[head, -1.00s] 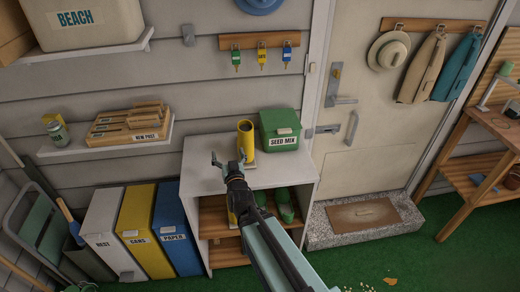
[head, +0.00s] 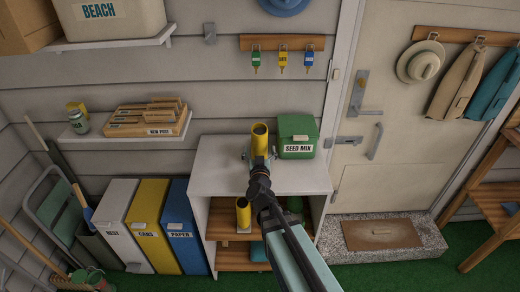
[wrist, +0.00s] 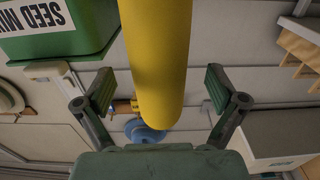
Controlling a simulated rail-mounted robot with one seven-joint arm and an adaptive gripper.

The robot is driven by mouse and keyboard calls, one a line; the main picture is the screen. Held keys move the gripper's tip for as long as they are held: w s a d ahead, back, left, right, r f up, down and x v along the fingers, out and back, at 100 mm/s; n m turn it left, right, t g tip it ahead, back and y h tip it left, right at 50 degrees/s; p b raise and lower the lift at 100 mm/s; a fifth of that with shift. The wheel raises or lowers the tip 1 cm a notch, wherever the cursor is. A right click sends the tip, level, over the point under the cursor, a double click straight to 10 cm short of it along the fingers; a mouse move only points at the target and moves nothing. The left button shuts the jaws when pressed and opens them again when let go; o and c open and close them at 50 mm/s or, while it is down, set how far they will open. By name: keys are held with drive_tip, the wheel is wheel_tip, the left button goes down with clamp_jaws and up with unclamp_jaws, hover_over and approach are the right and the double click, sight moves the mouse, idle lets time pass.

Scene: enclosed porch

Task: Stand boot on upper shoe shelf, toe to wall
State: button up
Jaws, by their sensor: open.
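A yellow boot (head: 260,138) stands upright on the white top of the shoe cabinet (head: 222,178), left of the seed box. A second yellow boot (head: 243,213) stands on the wooden upper shelf (head: 218,222) inside the cabinet; its toe direction is unclear. My gripper (head: 260,157) is open at the boot on top. In the wrist view my open gripper (wrist: 160,92) has the boot's shaft (wrist: 155,60) between its fingers, with a gap on each side. The boot's foot is hidden by my gripper in the head view.
A green SEED MIX box (head: 297,138) stands close right of the boot. Green footwear (head: 295,205) is partly hidden behind my arm on the upper shelf. The lower shelf (head: 232,258) is below. Bins (head: 182,225) stand left of the cabinet; a mail shelf (head: 110,140) hangs above them.

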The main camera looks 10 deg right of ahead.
drive_tip(key=w, duration=0.2)
drive_tip(key=w+d, duration=0.1)
drive_tip(key=w, duration=0.1)
drive_tip(key=shift+w+p, duration=0.15)
drive_tip(key=shift+p, duration=0.2)
drive_tip(key=c, duration=1.5)
drive_tip(key=shift+r, duration=0.15)
